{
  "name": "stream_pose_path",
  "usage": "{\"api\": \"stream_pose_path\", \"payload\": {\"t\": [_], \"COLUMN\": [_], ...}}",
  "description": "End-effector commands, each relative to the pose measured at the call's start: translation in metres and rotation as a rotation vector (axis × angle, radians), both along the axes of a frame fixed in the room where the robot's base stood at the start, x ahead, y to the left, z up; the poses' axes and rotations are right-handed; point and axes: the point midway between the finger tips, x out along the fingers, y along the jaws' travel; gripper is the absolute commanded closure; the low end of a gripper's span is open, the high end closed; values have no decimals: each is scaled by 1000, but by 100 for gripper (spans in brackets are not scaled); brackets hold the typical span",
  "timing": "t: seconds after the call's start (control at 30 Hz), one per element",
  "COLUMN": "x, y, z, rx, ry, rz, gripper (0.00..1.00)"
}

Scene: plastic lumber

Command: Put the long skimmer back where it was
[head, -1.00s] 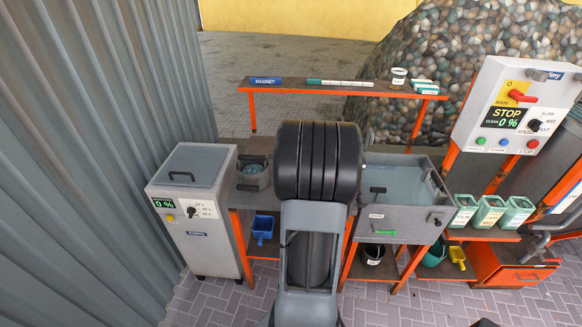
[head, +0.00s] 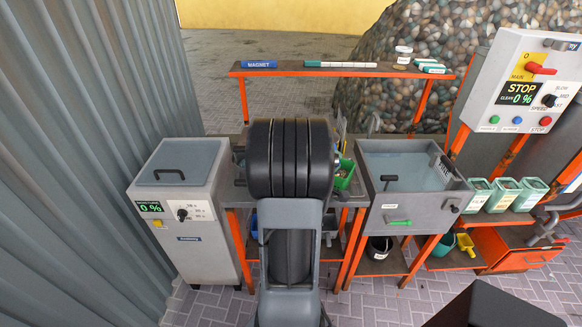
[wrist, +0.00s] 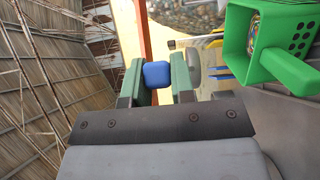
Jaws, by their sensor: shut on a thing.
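In the wrist view my gripper (wrist: 157,64) shows two green fingers shut on a blue block-like end (wrist: 156,76). This may be the handle end of the long skimmer; its length and head are not visible. A green holder with round holes (wrist: 285,62) is to the right of the fingers, apart from them. Several blue prongs (wrist: 221,72) show between fingers and holder. In the head view my arm hides the gripper and what it holds. A green container (head: 345,174) shows just right of my arm, with thin upright things behind it.
The water basin (head: 397,203) stands right of my arm, a grey dryer cabinet (head: 180,225) to the left. The orange-edged shelf (head: 345,69) behind holds a blue magnet (head: 259,64) and a white-green stick (head: 340,64). The control panel (head: 518,85) is at right.

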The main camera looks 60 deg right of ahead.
Motion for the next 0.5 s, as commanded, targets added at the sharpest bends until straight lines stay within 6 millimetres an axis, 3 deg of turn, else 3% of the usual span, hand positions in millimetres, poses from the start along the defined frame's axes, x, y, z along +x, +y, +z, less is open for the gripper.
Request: {"api": "stream_pose_path", "payload": {"t": [0.17,0.5], "x": [15,98], "y": [1,13], "z": [-16,-51], "rx": [0,-1], "ry": [-1,1], "rz": [4,9], "gripper": [100,100]}}
